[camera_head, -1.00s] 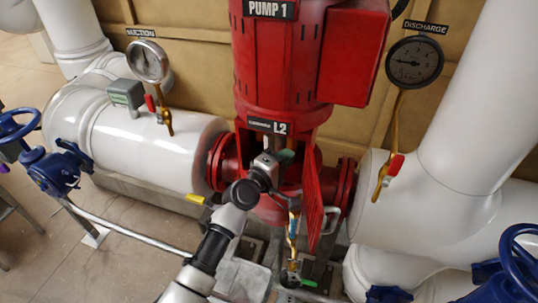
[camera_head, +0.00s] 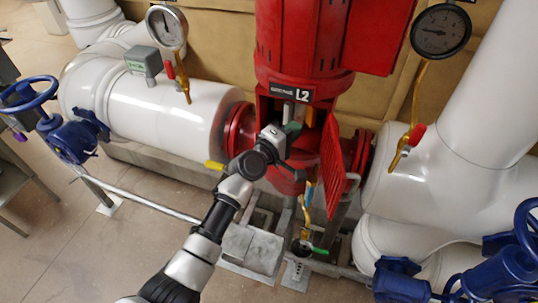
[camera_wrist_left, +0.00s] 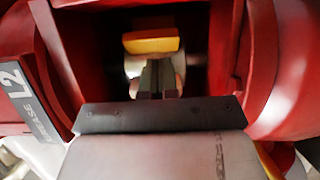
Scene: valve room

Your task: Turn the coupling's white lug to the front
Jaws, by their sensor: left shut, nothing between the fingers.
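The red pump (camera_head: 300,50) has an open guard window under its L2 label (camera_head: 291,92). My left gripper (camera_head: 287,136) reaches into this window from the front. In the left wrist view its two dark fingers (camera_wrist_left: 158,78) are together, with nothing between them. A yellow block (camera_wrist_left: 151,41) shows inside the dark opening, just beyond the fingertips. A pale, shiny surface, perhaps the coupling, shows beside and behind the fingers. I cannot make out a white lug, and whether the fingers touch anything is unclear. My right gripper is in neither view.
The red mesh guard door (camera_head: 333,165) hangs open just right of my left gripper. White pipes (camera_head: 165,115) flank the pump, with a blue handwheel (camera_head: 30,95) at the left. A small-bore valve (camera_head: 303,245) stands below the pump. Floor is clear at the lower left.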

